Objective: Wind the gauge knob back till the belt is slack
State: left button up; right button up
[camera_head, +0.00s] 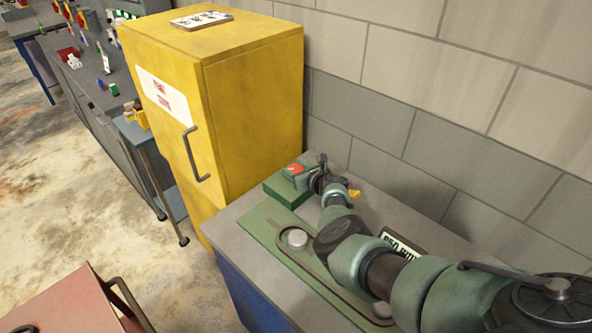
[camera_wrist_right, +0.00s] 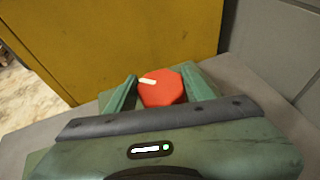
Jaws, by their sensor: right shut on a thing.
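The red gauge knob (camera_head: 295,168) sits on top of a green block (camera_head: 284,192) at the far end of the grey bench. In the right wrist view the knob (camera_wrist_right: 161,88) is faceted, with a pale mark pointing to the left. My right gripper (camera_head: 299,172) reaches it from the near right and is shut on it, one green finger on each side. The dark belt (camera_head: 282,249) runs around a silver pulley (camera_head: 297,238) on a green plate. My right arm hides part of the belt, so I cannot tell how tight it is. My left gripper is out of view.
A tall yellow cabinet (camera_head: 252,110) stands just beyond the bench, and a grey block wall (camera_head: 380,120) runs along its back. A sign (camera_head: 402,244) stands behind my arm. A red cart (camera_head: 75,305) is at the lower left, with open floor beyond it.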

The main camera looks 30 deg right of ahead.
jog(key=shift+w+d+n+y+b, duration=0.1)
jog(key=shift+d+n+y+b, duration=0.05)
jog(key=shift+n+y+b, duration=0.45)
jog(key=shift+w+d+n+y+b, duration=0.1)
jog(key=shift+d+n+y+b, duration=0.05)
jog(key=shift+n+y+b, duration=0.4)
jog(key=shift+a+r+n+g+y+b, duration=0.1)
jog(key=shift+n+g+y+b, duration=0.15)
jog(key=shift+n+y+b, duration=0.3)
jog(key=shift+a+r+n+g+y+b, duration=0.1)
jog(key=shift+n+g+y+b, duration=0.2)
jog(key=shift+y+b, duration=0.3)
